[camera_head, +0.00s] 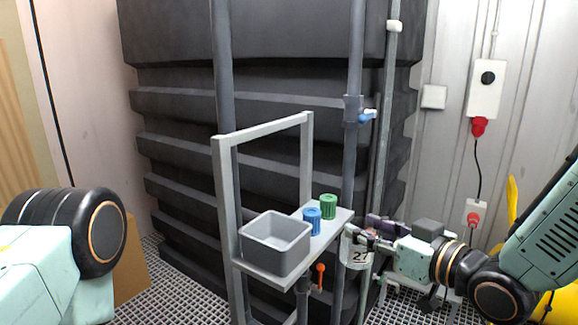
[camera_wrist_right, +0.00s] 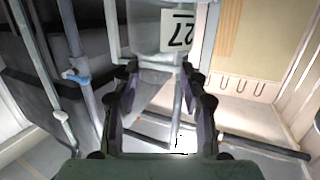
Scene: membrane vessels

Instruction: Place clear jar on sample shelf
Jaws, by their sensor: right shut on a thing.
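The clear jar (camera_head: 351,262) has a white label reading 27. My right gripper (camera_head: 366,238) is shut on it at the right end of the sample shelf (camera_head: 333,222). In the right wrist view the jar (camera_wrist_right: 146,40) shows upside down beyond the fingertips (camera_wrist_right: 161,76). The head view does not show whether the jar touches the shelf. The shelf is a grey board in an upright grey frame. My left gripper is out of view; only part of my left arm shows.
A grey open bin (camera_head: 275,243) fills the shelf's left part. A blue-capped (camera_head: 312,221) and a green-capped container (camera_head: 328,206) stand beside it, with a little bare board at the right end. Grey pipes and a large black tank (camera_head: 285,95) stand behind. An orange-handled valve (camera_head: 320,276) hangs below.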

